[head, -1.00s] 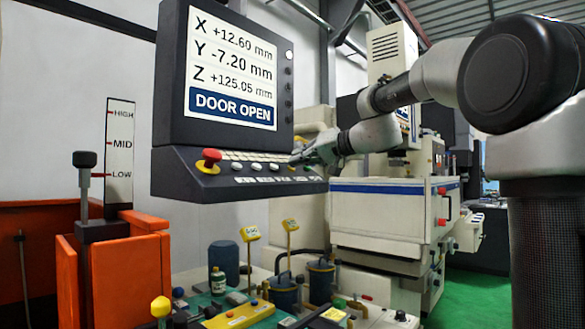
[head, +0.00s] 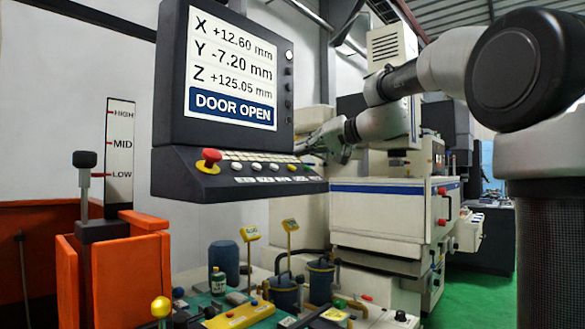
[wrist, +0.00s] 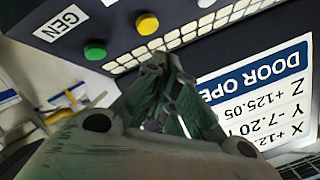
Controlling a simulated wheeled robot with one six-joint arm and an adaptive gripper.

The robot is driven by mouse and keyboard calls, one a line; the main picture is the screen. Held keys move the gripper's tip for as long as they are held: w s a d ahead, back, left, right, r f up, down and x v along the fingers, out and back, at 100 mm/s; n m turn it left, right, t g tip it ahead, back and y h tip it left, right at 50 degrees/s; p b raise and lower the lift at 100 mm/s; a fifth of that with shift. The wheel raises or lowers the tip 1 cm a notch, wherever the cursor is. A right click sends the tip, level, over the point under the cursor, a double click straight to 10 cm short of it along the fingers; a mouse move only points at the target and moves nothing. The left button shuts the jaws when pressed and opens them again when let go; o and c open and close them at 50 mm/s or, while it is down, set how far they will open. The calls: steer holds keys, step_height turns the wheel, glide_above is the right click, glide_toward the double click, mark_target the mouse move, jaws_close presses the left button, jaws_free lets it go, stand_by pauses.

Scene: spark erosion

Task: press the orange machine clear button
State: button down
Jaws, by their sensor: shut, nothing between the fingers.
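The orange button (head: 289,167) is a small round cap on the sloped front of the dark control panel (head: 175,180), between a green button (head: 305,168) and white ones. In the upside-down wrist view the orange button (wrist: 147,23) shows beyond my fingertips, with the green button (wrist: 95,50) to its left. The orange button's label is not readable.
A red mushroom button (head: 208,158) stands at the panel's left. The screen (head: 233,65) above reads DOOR OPEN and rises close to my gripper. A GEN label (wrist: 62,22) lies near the green button. A cluttered bench with a yellow block (head: 240,315) is below.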

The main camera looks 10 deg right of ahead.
steer(key=shift+s+d+r, duration=0.3)
steer(key=shift+s+r, duration=0.05)
steer(key=shift+r, duration=0.35)
steer(key=shift+s+d+r, duration=0.25)
steer(key=shift+s+r, duration=0.1)
steer(key=shift+r, duration=0.35)
steer(key=d+f, duration=0.1)
steer(key=f, duration=0.2)
steer(key=d+f+m+g+h, duration=0.1)
steer(key=f, duration=0.2)
steer(key=s+d+f+g+h, duration=0.1)
steer(key=f, duration=0.2)
steer(key=shift+m, duration=0.3)
steer(key=s+d+f+n+g+h, duration=0.1)
steer(key=s+d+f+g+h, duration=0.2)
steer(key=s+f, duration=1.1)
steer(key=s+d+f+n+g+h, duration=0.1)
steer(key=s+d+f+g+h, duration=0.2)
steer(key=s+f, duration=1.1)
steer(key=s+d+h, duration=0.2)
steer(key=s+d, duration=0.2)
steer(key=shift+s+d, duration=0.2)
steer(key=shift+s, duration=0.15)
steer(key=shift+a, duration=0.15)
